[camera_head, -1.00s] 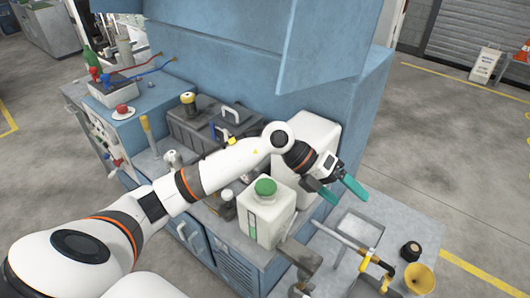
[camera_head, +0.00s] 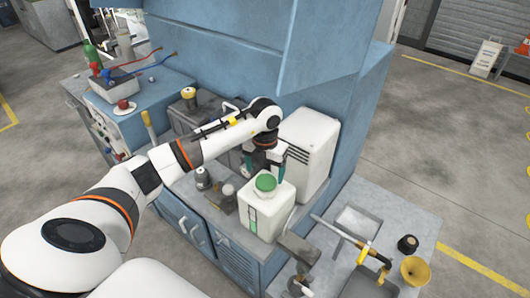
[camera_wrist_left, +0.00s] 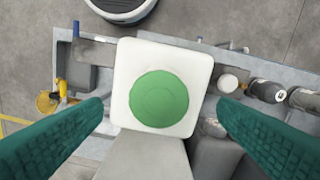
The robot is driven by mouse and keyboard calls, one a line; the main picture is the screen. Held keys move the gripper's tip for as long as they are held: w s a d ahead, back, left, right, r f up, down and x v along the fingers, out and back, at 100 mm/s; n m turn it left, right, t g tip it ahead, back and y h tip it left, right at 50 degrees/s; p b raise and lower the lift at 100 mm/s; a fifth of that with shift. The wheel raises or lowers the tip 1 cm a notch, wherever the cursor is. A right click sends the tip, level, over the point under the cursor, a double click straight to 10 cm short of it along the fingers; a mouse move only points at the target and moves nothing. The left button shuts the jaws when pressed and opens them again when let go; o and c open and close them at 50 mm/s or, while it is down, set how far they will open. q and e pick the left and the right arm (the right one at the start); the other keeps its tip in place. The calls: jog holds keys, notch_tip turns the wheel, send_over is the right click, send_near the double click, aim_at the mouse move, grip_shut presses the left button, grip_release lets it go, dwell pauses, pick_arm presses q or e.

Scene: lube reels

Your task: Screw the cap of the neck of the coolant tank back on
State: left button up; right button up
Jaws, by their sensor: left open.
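The white coolant tank (camera_head: 268,215) stands upright on the blue cabinet's top, with a green level strip on its side. Its round green cap (camera_head: 265,183) sits on top over the neck; I cannot tell whether it is threaded. My left gripper (camera_head: 264,163) points down just behind the cap in the head view, open and empty. In the left wrist view the tank top (camera_wrist_left: 128,60) lies below the gripper (camera_wrist_left: 160,106). The green cap (camera_wrist_left: 159,98) shows between the two teal fingers, apart from both. My right gripper is not in view.
A white box-shaped unit (camera_head: 307,150) stands close behind the tank. A dark battery-like box (camera_head: 190,118) and small canisters (camera_head: 203,178) are to the left. A yellow funnel (camera_head: 415,270) and a black round part (camera_head: 408,243) lie on the right-hand bench.

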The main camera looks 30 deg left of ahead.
aim_at(265, 182)
pick_arm(q)
jog(key=shift+f+p, duration=0.45)
jog(key=shift+f, duration=1.85)
jog(key=c, duration=1.1)
jog(key=shift+f+m+b, duration=0.1)
jog(key=shift+m+b, duration=0.6)
jog(key=shift+m, duration=0.5)
